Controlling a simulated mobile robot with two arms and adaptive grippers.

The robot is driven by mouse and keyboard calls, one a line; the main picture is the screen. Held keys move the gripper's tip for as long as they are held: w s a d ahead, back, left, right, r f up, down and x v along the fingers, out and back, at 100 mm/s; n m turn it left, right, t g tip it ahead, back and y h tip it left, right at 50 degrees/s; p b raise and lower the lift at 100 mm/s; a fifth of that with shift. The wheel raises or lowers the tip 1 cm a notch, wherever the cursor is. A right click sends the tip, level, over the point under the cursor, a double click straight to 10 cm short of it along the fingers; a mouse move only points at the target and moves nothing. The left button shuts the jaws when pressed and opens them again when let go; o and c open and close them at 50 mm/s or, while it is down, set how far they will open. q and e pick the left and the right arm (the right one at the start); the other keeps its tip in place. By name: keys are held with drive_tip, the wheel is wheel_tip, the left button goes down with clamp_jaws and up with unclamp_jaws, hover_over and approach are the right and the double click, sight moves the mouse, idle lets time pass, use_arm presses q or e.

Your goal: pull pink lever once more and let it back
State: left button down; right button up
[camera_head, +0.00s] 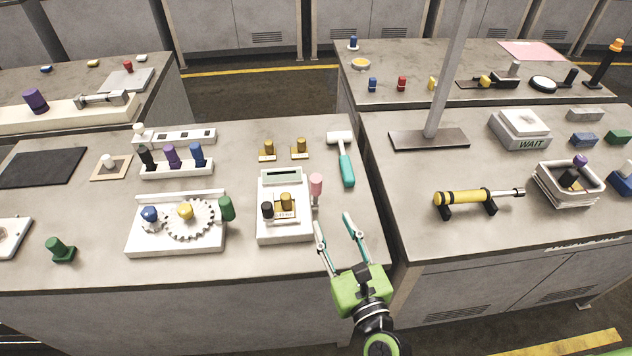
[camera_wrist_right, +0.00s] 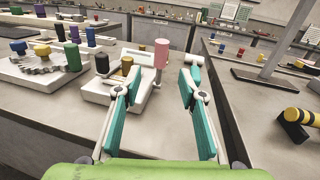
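The pink lever (camera_head: 316,185) stands upright at the right side of a white device (camera_head: 285,234) with a small display on the middle table. In the right wrist view the pink lever (camera_wrist_right: 161,53) shows ahead, between the fingertips in the picture and farther off. My right gripper (camera_head: 333,222) is open and empty, a little in front of the lever and to its right, not touching it. In the right wrist view its two teal fingers (camera_wrist_right: 158,90) are spread wide. My left gripper is not in view.
A teal-handled hammer (camera_head: 346,165) lies behind and right of the lever. A gear device (camera_head: 135,240) stands to the left. Black and yellow knobs sit on the white device. A gap separates this table from the right one, which holds a yellow cylinder (camera_head: 460,198).

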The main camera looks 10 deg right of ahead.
sight(318, 187)
drive_tip(key=p+x, duration=0.3)
drive_tip(key=x, duration=0.9)
drive_tip(key=shift+w+d+r, duration=0.1)
drive_tip(key=shift+w+d, duration=0.05)
drive_tip(key=shift+w, duration=0.8)
drive_tip(key=shift+c, duration=0.4)
